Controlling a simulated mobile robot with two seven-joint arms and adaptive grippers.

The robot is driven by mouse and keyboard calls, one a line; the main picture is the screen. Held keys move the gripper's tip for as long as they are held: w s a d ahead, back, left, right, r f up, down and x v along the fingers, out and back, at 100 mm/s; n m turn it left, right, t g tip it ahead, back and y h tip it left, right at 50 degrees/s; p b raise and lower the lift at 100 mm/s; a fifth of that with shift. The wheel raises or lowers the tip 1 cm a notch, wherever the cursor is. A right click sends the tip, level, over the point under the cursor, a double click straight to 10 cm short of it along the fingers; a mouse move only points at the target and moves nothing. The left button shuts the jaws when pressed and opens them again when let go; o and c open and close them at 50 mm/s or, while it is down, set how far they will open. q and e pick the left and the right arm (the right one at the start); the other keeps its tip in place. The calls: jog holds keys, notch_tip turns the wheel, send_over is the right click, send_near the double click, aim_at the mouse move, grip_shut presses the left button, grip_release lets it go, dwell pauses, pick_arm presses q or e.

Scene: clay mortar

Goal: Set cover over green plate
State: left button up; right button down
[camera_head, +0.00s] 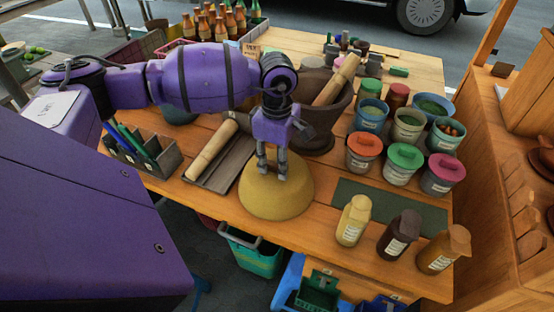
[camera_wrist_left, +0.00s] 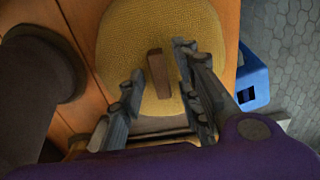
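The cover (camera_head: 262,197) is a yellow woven dome standing on the wooden table near its front edge. In the left wrist view the cover (camera_wrist_left: 118,45) has a brown bar handle (camera_wrist_left: 158,73) on top. My left gripper (camera_head: 272,172) points down over the dome, and in the wrist view its fingers stand apart on either side of the handle, with gaps visible. A flat dark green rectangular piece (camera_head: 388,203) lies to the right of the cover; I cannot tell whether this is the green plate. No round green plate shows. My right gripper is not in view.
A brown mortar with a pestle (camera_head: 318,125) stands behind the cover. A dark tray with a wooden roller (camera_head: 212,152) is on its left. Several lidded tubs (camera_head: 398,165) and bottles (camera_head: 397,233) stand to the right.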

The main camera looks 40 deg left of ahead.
pick_arm(q)
jog(key=shift+r, duration=0.1)
notch_tip(320, 180, up, 12)
dwell(0.6)
